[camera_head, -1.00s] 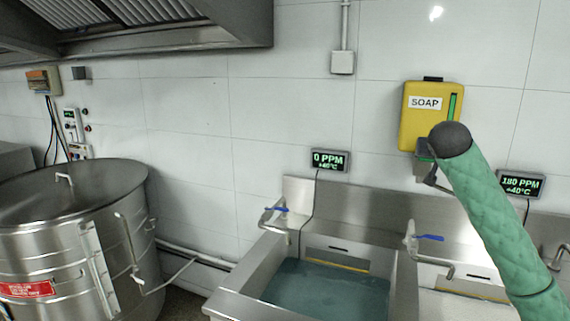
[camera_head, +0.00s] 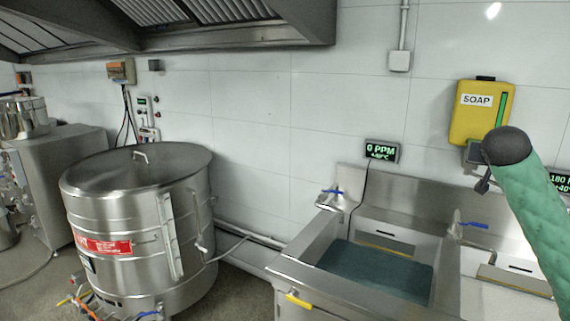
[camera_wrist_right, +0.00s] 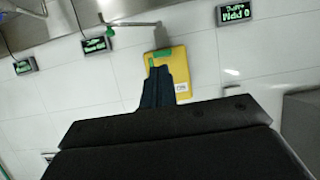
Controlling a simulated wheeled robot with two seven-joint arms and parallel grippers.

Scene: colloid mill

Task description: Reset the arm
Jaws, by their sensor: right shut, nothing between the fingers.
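My right arm, in a green quilted sleeve with a dark rounded wrist (camera_head: 507,146), comes in from the right edge of the head view. Its small dark gripper (camera_head: 483,183) hangs below the wrist, partly hidden. In the right wrist view the dark fingers (camera_wrist_right: 157,86) are together, with nothing seen between them. They overlap the yellow soap dispenser (camera_wrist_right: 182,72) in that picture; the gap in depth is unclear. The soap dispenser (camera_head: 480,112) also shows on the wall in the head view, just behind and above the wrist. My left gripper is in neither view.
A steel sink (camera_head: 345,298) with teal water stands below a "0 PPM" display (camera_head: 382,151). A large steel vat (camera_head: 140,215) stands at left, before a steel cabinet (camera_head: 60,180). A range hood (camera_head: 240,35) hangs above. Grey floor shows between vat and sink.

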